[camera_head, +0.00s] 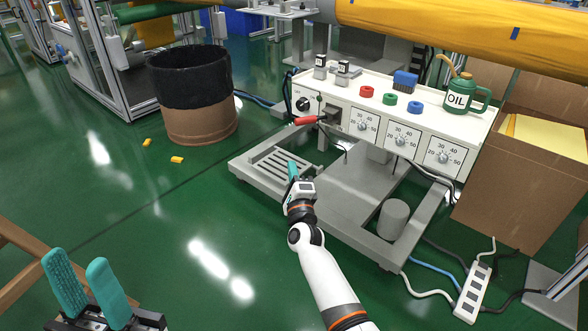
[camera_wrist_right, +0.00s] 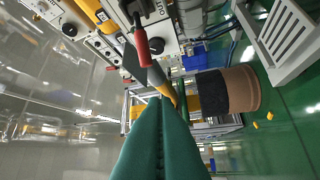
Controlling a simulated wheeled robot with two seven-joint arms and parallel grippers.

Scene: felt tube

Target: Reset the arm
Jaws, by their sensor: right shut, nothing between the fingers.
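My right gripper (camera_head: 292,168) reaches in from the bottom of the head view and is above the grey slotted base of the machine. Its teal fingers are shut with nothing between them; in the right wrist view they meet (camera_wrist_right: 160,108). My left gripper (camera_head: 78,264) is at the lower left of the head view, over the green floor. Its two teal fingers stand apart and nothing shows between them. A red-handled lever (camera_head: 306,120) sticks out from the white control panel (camera_head: 375,93), above and apart from my right gripper. It also shows in the right wrist view (camera_wrist_right: 142,46).
A black-lined brown bin (camera_head: 200,122) stands at the left, with yellow pieces (camera_head: 177,159) on the floor near it. A green oil can (camera_head: 466,96) sits on the panel. A cardboard box (camera_head: 500,190) and power strip (camera_head: 474,291) are at the right. The floor at left is mostly clear.

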